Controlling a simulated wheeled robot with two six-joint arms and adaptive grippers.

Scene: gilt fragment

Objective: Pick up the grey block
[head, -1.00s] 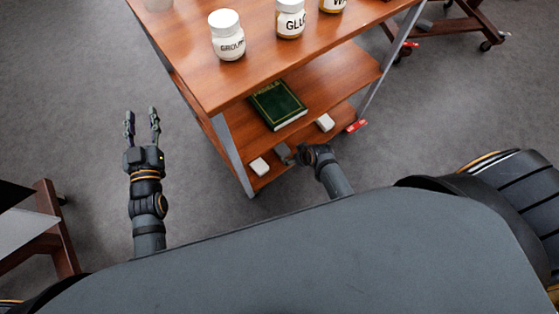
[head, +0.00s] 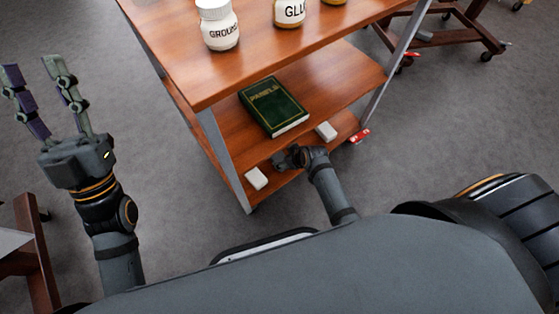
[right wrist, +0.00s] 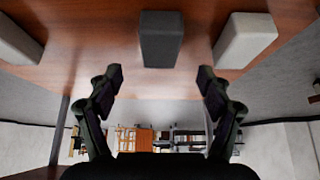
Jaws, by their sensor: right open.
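The dark grey block (right wrist: 160,38) lies on the wooden shelf (right wrist: 75,50), centred ahead of my right gripper (right wrist: 160,75). That gripper is open and empty, its two fingers apart, with the block just beyond the fingertips. In the head view, my right gripper (head: 297,157) is at the front edge of the cart's lower shelf (head: 340,85), and the grey block is largely lost against it. My left gripper (head: 31,66) is open and empty, raised left of the cart with its fingers up.
White blocks lie on either side, one at left (head: 256,178) and one at right (head: 326,131). Labelled jars (head: 218,25) stand on the upper shelf, which overhangs the lower one. A metal cart post (head: 226,160) stands left.

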